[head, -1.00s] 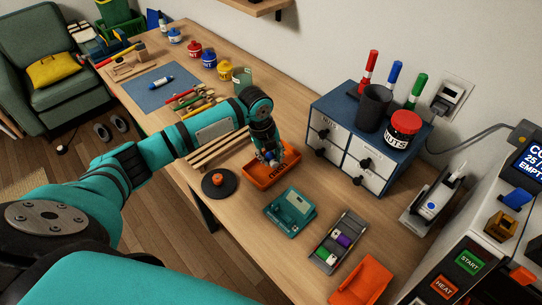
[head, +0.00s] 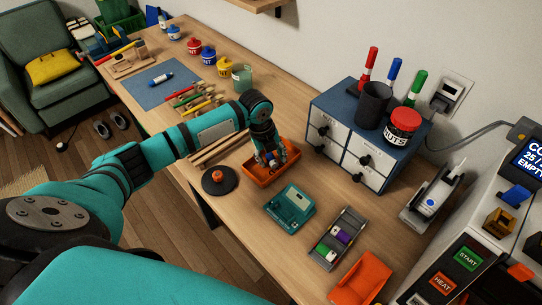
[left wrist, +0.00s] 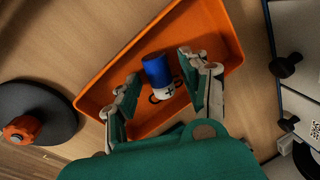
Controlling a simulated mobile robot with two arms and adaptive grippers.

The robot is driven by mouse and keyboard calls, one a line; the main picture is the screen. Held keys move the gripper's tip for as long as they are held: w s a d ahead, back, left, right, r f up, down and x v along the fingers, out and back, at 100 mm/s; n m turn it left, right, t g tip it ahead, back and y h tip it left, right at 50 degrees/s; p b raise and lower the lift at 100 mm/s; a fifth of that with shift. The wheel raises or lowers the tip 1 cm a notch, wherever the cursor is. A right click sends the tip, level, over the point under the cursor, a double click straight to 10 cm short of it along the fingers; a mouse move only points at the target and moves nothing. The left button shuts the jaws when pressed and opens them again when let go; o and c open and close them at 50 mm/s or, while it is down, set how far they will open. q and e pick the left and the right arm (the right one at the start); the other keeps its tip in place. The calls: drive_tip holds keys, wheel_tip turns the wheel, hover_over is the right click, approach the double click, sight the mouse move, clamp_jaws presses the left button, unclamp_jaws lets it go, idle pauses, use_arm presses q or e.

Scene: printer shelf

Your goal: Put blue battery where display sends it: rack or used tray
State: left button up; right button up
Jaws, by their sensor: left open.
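The blue battery (left wrist: 157,72), blue with a white end bearing a plus mark, lies in the orange tray (left wrist: 224,28) in the left wrist view. My left gripper (left wrist: 163,75) is open, its fingers apart on either side of the battery. In the head view the gripper (head: 270,160) reaches down into the orange tray (head: 255,180), and the battery is mostly hidden. A teal device (head: 290,207) stands beside the tray. A grey rack (head: 322,262) holds green, purple and white items. My right gripper is not in view.
A black disc with an orange knob (head: 219,180) sits left of the tray. A drawer cabinet (head: 362,148) stands behind it at the right. An empty orange tray (head: 362,280) is at the front.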

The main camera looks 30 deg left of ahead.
use_arm(q)
drive_tip(key=shift+a+r, duration=0.1)
drive_tip(key=shift+r, duration=0.4)
wheel_tip(320, 180, up, 12)
drive_tip(key=s+a+b, duration=0.1)
drive_tip(key=shift+s+f, duration=0.25)
drive_tip(key=shift+s, duration=0.1)
drive_tip(key=shift+a+f, duration=0.1)
